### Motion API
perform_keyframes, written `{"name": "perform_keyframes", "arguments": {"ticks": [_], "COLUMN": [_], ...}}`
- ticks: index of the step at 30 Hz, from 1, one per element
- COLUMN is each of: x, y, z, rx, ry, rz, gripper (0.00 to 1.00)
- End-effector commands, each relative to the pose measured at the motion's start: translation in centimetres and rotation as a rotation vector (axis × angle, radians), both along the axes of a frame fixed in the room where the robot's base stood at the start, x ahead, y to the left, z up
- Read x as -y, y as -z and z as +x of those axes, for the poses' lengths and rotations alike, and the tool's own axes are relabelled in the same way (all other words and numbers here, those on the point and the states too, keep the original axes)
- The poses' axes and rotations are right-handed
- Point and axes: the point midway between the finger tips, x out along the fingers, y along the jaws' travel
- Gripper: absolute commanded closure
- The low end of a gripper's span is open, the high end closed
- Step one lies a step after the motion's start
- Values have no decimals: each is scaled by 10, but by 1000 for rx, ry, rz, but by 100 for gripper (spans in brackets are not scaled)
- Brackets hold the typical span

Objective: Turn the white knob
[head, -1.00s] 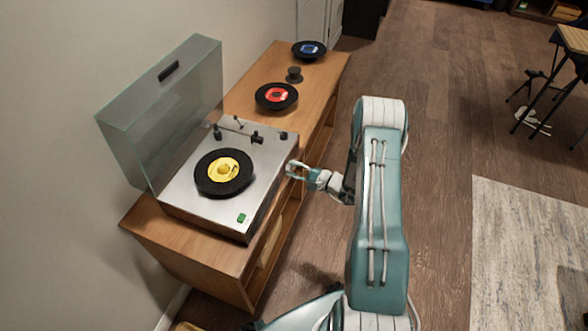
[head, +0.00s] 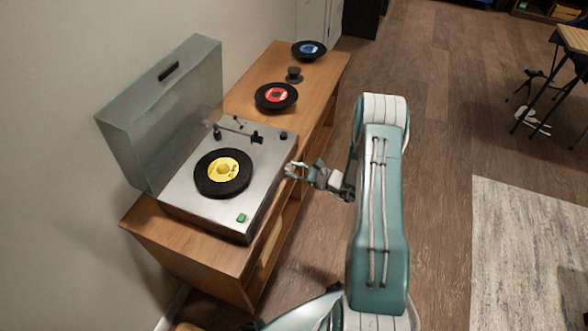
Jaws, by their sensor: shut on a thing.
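The record player (head: 212,212) stands on the wooden cabinet with its clear lid (head: 160,115) raised. A black record with a yellow label (head: 223,172) lies on its platter. My gripper (head: 291,170) is at the right-hand front face of the player, near its far corner. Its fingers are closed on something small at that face. The white knob cannot be made out apart from the fingers, which cover that spot.
A green button (head: 241,217) is on the player's top, and a dark knob (head: 283,135) is near its far corner. A red-label record (head: 276,96) and a blue-label record (head: 309,49) lie on the cabinet (head: 323,85).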

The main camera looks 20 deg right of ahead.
Motion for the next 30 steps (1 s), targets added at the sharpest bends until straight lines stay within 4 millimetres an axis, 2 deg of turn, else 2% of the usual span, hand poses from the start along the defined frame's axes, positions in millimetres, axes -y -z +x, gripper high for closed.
{"name": "perform_keyframes", "arguments": {"ticks": [30], "x": [1], "y": [-1], "z": [2], "rx": [-679], "ry": [4], "rz": [681], "gripper": [100]}}
